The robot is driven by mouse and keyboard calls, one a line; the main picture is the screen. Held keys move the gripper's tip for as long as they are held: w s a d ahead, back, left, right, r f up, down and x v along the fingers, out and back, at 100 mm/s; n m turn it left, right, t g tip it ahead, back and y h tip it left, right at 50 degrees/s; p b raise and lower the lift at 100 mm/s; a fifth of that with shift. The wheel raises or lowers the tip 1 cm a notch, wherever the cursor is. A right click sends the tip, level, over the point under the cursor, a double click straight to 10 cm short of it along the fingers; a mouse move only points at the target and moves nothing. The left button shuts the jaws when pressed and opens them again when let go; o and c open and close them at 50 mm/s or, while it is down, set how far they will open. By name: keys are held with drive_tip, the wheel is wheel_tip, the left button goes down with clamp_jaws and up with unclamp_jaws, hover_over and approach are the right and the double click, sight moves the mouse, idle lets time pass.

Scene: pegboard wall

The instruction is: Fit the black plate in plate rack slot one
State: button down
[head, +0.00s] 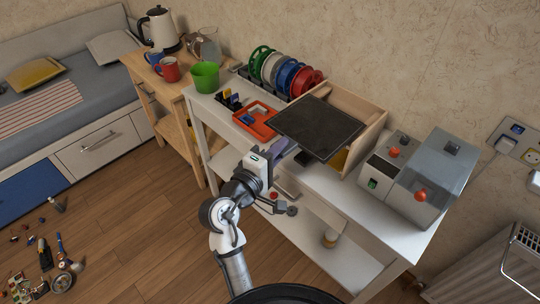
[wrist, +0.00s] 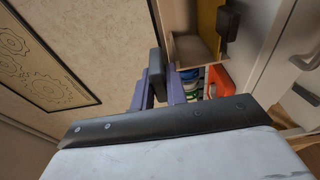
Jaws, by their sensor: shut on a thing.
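The black plate (head: 318,127) is a flat, dark, squarish slab held above the white workbench, in front of the wooden box (head: 374,136). My gripper (head: 284,148) has purple fingers and is shut on the plate's near edge. In the wrist view the purple fingers (wrist: 163,92) close on a dark piece (wrist: 156,72), which looks like the plate seen nearly edge-on. The plate hides much of the box and part of the bench. I cannot tell for sure which thing is the plate rack, and slot one cannot be made out.
An orange tray (head: 256,121) sits left of the plate. Behind it stands a row of green, white, blue and red discs (head: 289,73). A green cup (head: 205,77) is further left. A grey machine with red knobs (head: 421,173) stands at the right.

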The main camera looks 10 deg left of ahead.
sight(305, 132)
drive_tip(key=x, duration=0.3)
drive_tip(key=d+x, duration=0.1)
drive_tip(key=x, duration=0.5)
drive_tip(key=shift+d, duration=0.35)
drive_tip(key=shift+s+f, duration=0.1)
drive_tip(key=shift+f, duration=0.5)
drive_tip(key=shift+s, duration=0.1)
drive_tip(key=c, duration=1.3)
unclamp_jaws()
drive_tip(key=shift+a+f, duration=0.1)
drive_tip(key=b+v, duration=0.3)
drive_tip(key=v, duration=1.1)
drive_tip(key=shift+b, duration=0.35)
